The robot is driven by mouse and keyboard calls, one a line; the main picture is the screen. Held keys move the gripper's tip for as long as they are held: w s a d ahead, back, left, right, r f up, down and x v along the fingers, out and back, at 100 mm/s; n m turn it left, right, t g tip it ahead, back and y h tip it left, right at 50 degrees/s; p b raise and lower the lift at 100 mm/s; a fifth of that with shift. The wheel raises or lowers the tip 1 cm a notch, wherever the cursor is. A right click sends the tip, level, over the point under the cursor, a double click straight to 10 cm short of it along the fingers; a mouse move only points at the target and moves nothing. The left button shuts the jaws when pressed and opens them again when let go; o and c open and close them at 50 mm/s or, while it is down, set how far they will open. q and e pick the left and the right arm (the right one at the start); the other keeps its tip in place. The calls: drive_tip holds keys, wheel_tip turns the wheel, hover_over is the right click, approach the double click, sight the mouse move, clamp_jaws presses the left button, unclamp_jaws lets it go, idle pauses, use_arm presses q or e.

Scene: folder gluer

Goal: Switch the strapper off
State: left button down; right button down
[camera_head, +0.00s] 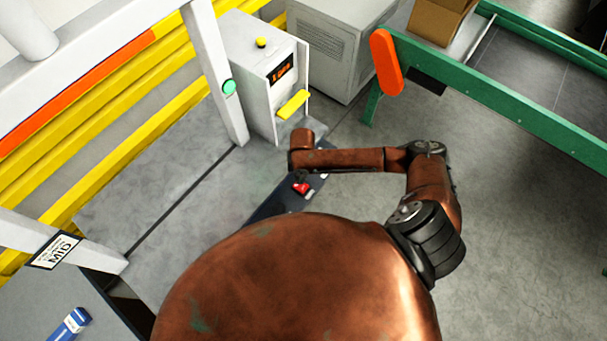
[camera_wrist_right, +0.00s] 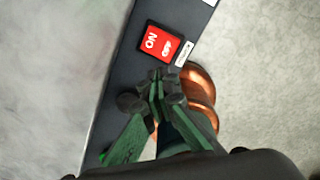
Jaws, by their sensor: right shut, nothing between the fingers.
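The strapper's red rocker switch (camera_wrist_right: 160,43), marked ON and OFF, sits on a dark side panel (camera_wrist_right: 120,75) beside the grey table top. In the wrist view the ON half is at the left and the OFF half at the right; I cannot tell which half is pressed in. The switch also shows small in the head view (camera_head: 302,188). My right gripper (camera_wrist_right: 158,84) is shut and empty, its tips just below the switch in the wrist view; contact is not clear. In the head view it is mostly hidden by my right wrist. My left gripper is out of view.
A white control cabinet (camera_head: 252,60) with a lit display, yellow button and yellow flap stands behind my right wrist. A green-framed conveyor (camera_head: 500,85) with an orange paddle (camera_head: 386,62) is at the right.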

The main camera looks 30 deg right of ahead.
drive_tip(key=d+n, duration=0.1)
drive_tip(key=b, duration=0.5)
hover_over(303, 188)
wheel_tip(303, 188, down, 5)
drive_tip(key=shift+s+r, duration=0.1)
drive_tip(key=shift+r, duration=0.05)
drive_tip(key=shift+f+b, duration=0.85)
drive_tip(key=shift+f, duration=0.5)
drive_tip(key=shift+f, duration=0.15)
